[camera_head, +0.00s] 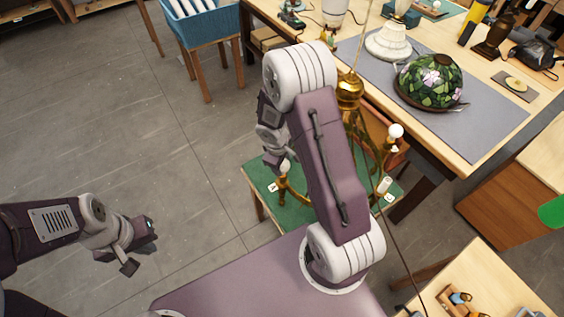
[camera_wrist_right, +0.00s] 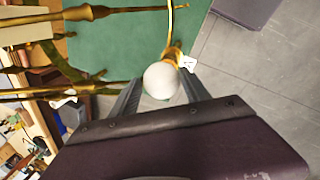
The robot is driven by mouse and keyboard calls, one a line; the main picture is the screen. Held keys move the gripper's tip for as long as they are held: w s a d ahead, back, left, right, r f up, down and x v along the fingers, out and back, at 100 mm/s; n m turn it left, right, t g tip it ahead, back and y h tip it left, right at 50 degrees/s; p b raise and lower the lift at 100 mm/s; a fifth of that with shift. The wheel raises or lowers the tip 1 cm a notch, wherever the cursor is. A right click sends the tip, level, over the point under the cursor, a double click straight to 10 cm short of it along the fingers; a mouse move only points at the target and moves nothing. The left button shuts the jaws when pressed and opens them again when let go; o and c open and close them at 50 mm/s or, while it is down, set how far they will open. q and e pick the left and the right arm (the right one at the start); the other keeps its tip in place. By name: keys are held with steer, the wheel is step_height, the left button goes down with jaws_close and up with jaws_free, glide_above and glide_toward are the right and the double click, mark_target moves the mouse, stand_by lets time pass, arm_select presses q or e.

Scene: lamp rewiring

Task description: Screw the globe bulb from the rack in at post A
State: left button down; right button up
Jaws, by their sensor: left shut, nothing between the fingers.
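A brass lamp with several curved arms (camera_head: 349,92) stands over a green mat (camera_head: 256,176); my right arm hides part of it. The white globe bulb (camera_wrist_right: 161,80) is between the fingertips of my right gripper (camera_wrist_right: 161,76), which looks shut on it. The bulb is in line with a brass post (camera_wrist_right: 174,54) beside a tag marked A (camera_wrist_right: 188,62). I cannot tell how deep it sits in the socket. In the head view the bulb (camera_head: 284,167) shows just under my right gripper (camera_head: 280,160). My left gripper (camera_head: 143,246) is shut and empty, over the floor.
Another white round bulb (camera_head: 396,131) stands on the lamp's right side. A workbench (camera_head: 482,150) behind holds a stained-glass shade (camera_head: 431,82) and a white shade (camera_head: 388,42). A small table (camera_head: 490,270) with parts is at bottom right. The floor at left is clear.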

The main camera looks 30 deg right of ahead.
steer(key=c, duration=0.9)
steer(key=shift+w, duration=0.1)
jaws_close()
steer(key=m+b, duration=0.2)
steer(key=m, duration=0.1)
steer(key=m+g+b, duration=0.1)
steer(key=m, duration=0.1)
steer(key=shift+w+a+f, duration=0.1)
steer(key=shift+w+f, duration=0.1)
steer(key=shift+f, duration=0.15)
steer(key=m, duration=0.2)
steer(key=shift+s+r+m, duration=0.1)
steer(key=shift+r+m, duration=0.15)
steer(key=shift+m, duration=0.05)
steer(key=shift+r+m+g, duration=0.15)
steer(key=shift+m+g, duration=0.15)
steer(key=m, duration=0.2)
steer(key=shift+m+g+b, duration=0.3)
steer(key=shift+m, duration=0.1)
steer(key=m, duration=0.2)
steer(key=shift+m+g, duration=0.3)
steer(key=shift+m, duration=1.3)
steer(key=shift+w, duration=0.2)
